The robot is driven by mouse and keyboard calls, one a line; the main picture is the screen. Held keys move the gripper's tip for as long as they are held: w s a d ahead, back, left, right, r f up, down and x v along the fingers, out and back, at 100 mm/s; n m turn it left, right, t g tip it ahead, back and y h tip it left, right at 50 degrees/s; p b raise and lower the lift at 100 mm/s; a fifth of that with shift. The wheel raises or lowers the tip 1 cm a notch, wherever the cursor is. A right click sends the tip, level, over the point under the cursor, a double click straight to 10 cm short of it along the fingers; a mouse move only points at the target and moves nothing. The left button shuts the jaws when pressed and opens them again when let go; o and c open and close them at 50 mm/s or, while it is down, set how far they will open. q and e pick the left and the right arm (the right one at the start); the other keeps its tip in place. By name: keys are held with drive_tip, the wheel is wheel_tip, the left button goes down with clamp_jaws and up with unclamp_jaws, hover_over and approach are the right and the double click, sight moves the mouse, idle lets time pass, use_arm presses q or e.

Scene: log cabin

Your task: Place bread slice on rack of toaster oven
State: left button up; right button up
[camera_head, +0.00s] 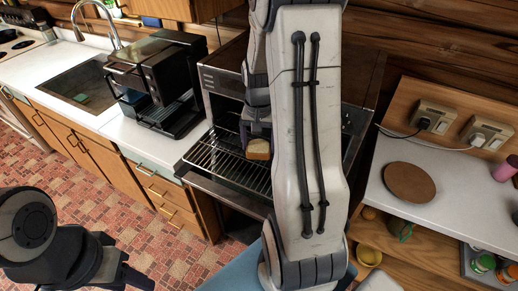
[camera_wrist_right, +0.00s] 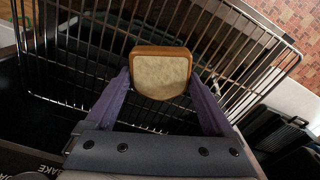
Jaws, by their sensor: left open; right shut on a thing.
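The bread slice (camera_head: 258,149) is pale with a brown crust. It also shows in the right wrist view (camera_wrist_right: 160,75), held between the two purple fingers of my right gripper (camera_wrist_right: 162,88), which is shut on it. The slice is over the wire rack (camera_head: 222,160) of the toaster oven (camera_head: 225,82); I cannot tell whether it touches the rack. The oven door is open and the rack (camera_wrist_right: 75,100) is pulled out. My right arm hides much of the oven. My left gripper (camera_head: 135,280) is open and empty at the bottom left, over the floor.
A black coffee machine (camera_head: 165,85) stands left of the oven on the white counter, beyond it a sink (camera_head: 85,82). To the right, a counter holds a round brown board (camera_head: 409,182) and power outlets (camera_head: 435,117). Open floor (camera_head: 95,190) lies at left.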

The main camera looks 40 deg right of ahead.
sight(259, 146)
wheel_tip(259, 146, down, 3)
drive_tip(key=shift+r, duration=0.1)
drive_tip(key=shift+f, duration=0.25)
drive_tip(key=o, duration=1.1)
drive_tip(key=shift+c, duration=0.2)
drive_tip(key=shift+r, duration=0.1)
drive_tip(key=shift+r, duration=0.1)
